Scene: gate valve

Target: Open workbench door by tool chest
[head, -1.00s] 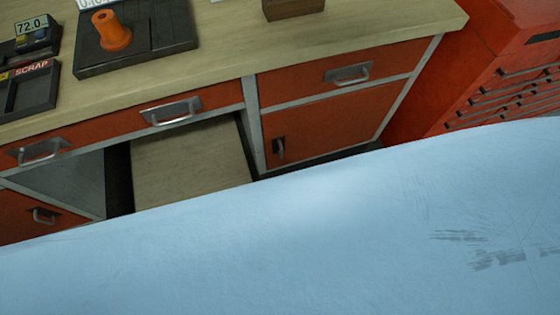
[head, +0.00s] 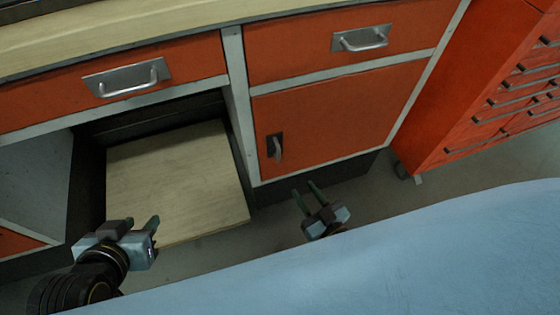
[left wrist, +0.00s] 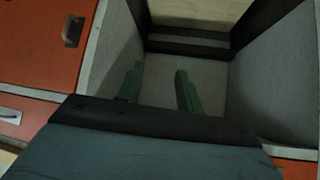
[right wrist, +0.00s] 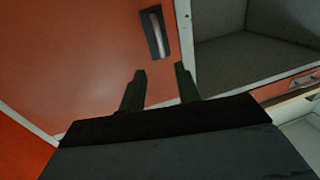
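The orange workbench door (head: 340,118) next to the red tool chest (head: 480,95) is shut in the head view. Its dark latch plate with a vertical handle (head: 277,148) is near its left edge. My right gripper (head: 308,190) is open and empty, low in front of the door, below and right of the handle. In the right wrist view the handle (right wrist: 155,32) is beyond the open fingers (right wrist: 160,80), apart from them. My left gripper (head: 139,222) is open and empty in front of the open bay; its fingers show apart in the left wrist view (left wrist: 160,80).
A drawer (head: 350,42) with a metal handle is above the door. A wooden shelf (head: 175,180) is in the open bay to the left. A pale blue surface (head: 400,260) fills the lower foreground. Bare floor shows between the chest and it.

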